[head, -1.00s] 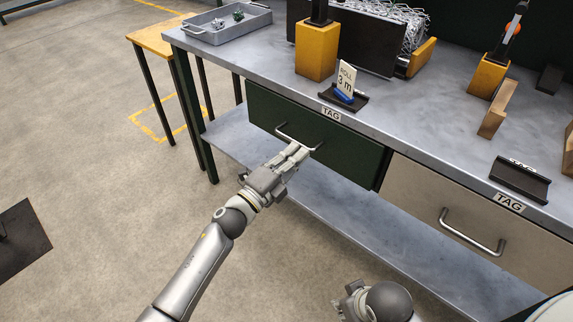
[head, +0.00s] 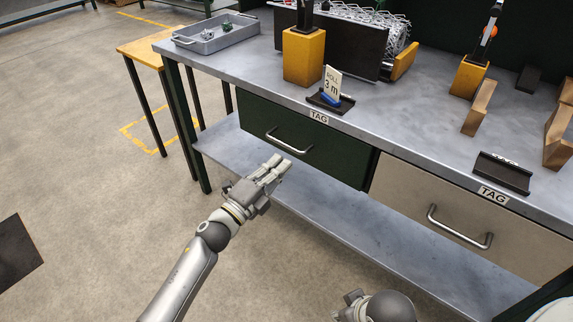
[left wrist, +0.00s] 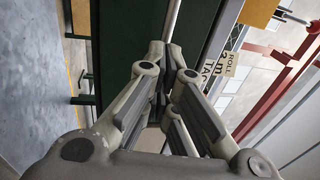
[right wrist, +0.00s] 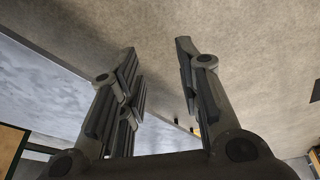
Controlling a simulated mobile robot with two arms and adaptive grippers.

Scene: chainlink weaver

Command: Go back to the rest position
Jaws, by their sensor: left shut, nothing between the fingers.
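My left gripper (head: 273,166) is shut and empty in front of the green drawer (head: 250,115). Its fingertips are just below the drawer's metal handle (head: 287,145) and look apart from it. In the left wrist view, the left gripper (left wrist: 168,50) has its fingers together, with the handle bar (left wrist: 174,18) beyond the tips. The green drawer looks flush with the bench. My right gripper shows only partly at the bottom edge of the head view; in the right wrist view the right gripper (right wrist: 157,52) is open and empty, with its fingers wide apart.
The bench top (head: 400,125) carries a grey tray (head: 228,37), a yellow block (head: 303,62), a "ROLL 3 m" card (head: 332,80) and a black holder (head: 502,174). A beige drawer (head: 400,190) is at right. A lower shelf (head: 320,212) runs below.

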